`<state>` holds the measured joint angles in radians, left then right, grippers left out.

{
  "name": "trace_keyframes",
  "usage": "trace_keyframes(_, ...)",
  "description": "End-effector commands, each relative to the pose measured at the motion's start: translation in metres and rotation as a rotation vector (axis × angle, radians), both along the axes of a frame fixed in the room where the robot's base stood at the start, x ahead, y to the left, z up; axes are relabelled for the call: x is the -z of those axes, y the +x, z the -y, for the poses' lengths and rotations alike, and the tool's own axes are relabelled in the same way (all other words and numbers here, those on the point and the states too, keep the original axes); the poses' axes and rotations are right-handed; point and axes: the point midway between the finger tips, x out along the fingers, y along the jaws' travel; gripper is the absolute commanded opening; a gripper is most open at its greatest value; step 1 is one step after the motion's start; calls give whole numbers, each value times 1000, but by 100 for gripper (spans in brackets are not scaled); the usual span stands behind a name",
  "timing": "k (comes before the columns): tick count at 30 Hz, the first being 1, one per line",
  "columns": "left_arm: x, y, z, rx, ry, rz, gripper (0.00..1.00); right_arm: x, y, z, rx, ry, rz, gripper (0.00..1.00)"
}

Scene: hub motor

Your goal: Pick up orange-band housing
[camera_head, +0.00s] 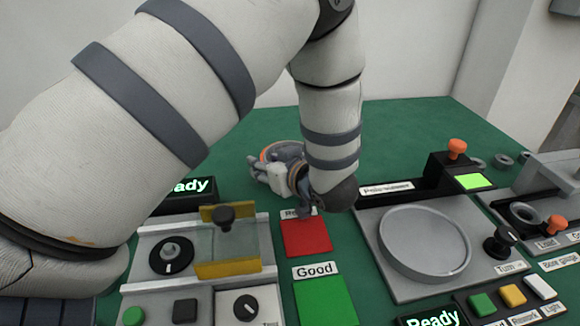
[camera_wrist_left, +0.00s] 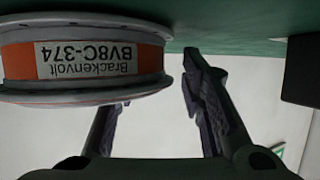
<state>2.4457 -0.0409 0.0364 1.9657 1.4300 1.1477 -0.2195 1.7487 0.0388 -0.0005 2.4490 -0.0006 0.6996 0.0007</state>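The orange-band housing (camera_head: 284,150) lies on the green bench at the back, partly hidden behind my left gripper (camera_head: 264,172). In the left wrist view the housing (camera_wrist_left: 85,62) fills the upper left, with pale rims, an orange band and an upside-down white label reading "Brackenvolt BV8C-374". My left gripper's dark fingers (camera_wrist_left: 158,105) are spread apart there. One finger stands just right of the housing with a gap. The other passes behind the housing's lower rim, its tip hidden; I cannot tell whether it touches. My right gripper is not in view.
In front are a red pad (camera_head: 306,237) and a green "Good" pad (camera_head: 325,301). A station with a yellow-edged clear cover (camera_head: 228,268) stands left, a round grey turntable (camera_head: 425,243) right. Free green bench (camera_head: 400,125) lies behind the turntable station.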

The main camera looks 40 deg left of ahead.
Motion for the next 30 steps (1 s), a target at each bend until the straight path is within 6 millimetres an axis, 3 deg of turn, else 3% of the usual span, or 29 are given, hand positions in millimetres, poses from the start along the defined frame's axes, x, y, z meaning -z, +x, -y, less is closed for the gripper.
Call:
trace_keyframes(2, -1, 0, 0, 0, 0, 1, 36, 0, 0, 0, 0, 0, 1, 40)
trace_keyframes(7, -1, 0, 0, 0, 0, 1, 0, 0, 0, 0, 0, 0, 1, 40)
trace_keyframes(20, -5, 1, 0, -1, 2, 5, 0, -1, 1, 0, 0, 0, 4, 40)
trace_keyframes(26, -39, 1, 0, -1, 2, 16, 0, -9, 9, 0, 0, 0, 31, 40)
trace_keyframes(30, -75, -14, 24, 3, 2, 20, 0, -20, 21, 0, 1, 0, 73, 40)
